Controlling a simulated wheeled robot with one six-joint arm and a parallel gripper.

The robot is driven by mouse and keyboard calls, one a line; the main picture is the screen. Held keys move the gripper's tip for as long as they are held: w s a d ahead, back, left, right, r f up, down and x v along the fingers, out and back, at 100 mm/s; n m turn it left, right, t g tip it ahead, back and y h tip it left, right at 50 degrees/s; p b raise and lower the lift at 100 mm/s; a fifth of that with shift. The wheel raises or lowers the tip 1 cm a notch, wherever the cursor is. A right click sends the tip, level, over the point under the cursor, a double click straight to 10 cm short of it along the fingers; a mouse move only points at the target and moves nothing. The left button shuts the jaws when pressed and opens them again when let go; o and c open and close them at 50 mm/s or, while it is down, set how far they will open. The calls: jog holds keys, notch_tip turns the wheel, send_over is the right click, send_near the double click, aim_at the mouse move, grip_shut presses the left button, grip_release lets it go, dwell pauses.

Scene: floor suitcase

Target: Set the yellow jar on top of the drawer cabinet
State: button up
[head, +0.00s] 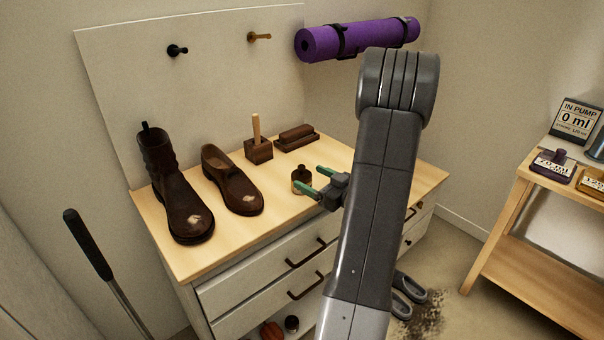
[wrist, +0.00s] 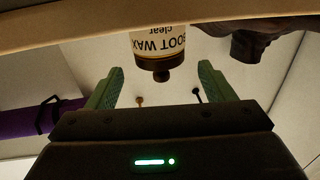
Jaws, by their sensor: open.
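The drawer cabinet (head: 225,240) has a pale wood top and white drawers with dark handles. A small dark-brown jar (head: 301,175) stands on its top; in the wrist view this jar (wrist: 160,42) appears upside down with a pale label reading BOOT WAX clear. My gripper (head: 312,180) is open and empty beside it, green fingers pointing toward it; the wrist view shows the jar ahead, between the finger lines. An amber-yellow container (head: 592,183) with a pale label, partly cut off, stands on the wooden stand at the right; I cannot tell whether it is the yellow jar.
The wooden stand (head: 540,190) also holds a purple bottle (head: 553,168). Grey shoes (head: 408,290) lie on the floor.

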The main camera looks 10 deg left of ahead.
jog(key=v, duration=0.6)
